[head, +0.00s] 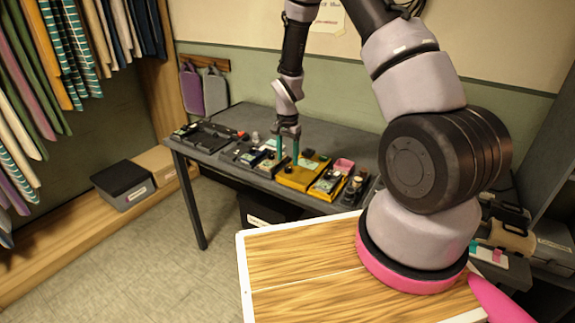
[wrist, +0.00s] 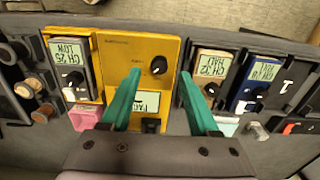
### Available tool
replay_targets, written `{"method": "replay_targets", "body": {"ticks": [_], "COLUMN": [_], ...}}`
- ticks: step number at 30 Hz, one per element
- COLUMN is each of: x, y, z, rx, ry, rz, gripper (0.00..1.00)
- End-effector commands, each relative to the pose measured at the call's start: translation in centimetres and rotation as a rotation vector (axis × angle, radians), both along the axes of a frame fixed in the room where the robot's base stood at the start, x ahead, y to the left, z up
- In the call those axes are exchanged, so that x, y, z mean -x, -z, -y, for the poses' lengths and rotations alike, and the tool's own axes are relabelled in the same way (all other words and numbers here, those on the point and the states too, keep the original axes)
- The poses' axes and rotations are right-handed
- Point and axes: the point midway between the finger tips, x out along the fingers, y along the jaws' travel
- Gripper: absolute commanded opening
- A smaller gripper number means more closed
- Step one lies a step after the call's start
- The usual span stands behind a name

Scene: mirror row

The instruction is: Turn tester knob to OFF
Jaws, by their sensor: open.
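A yellow box (wrist: 113,58), which looks like the tester, lies on the dark table; it also shows in the head view (head: 297,179). Its black round knob (wrist: 158,66) has a pale pointer mark; its setting is too small to read. In the head view my gripper (head: 288,146) points down over the devices. I cannot tell its height above the knob.
Radio-like devices with displays stand close on both sides: one reading CH 25 LOW (wrist: 68,50), a tan one (wrist: 212,64) and a blue one (wrist: 262,72). A pink container (wrist: 84,118) sits near. The dark table (head: 340,138) is bare behind the devices.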

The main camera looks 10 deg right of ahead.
Motion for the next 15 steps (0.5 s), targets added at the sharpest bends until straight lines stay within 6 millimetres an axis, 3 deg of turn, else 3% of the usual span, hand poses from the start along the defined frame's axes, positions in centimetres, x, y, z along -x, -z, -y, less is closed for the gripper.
{"method": "replay_targets", "body": {"ticks": [6,15], "x": [0.0,0.0], "y": [2.8,3.5], "z": [0.0,0.0], "rx": [-0.001,-0.001], "ry": [0.000,0.000], "rz": [-0.001,0.001], "gripper": [0.62,0.62]}}
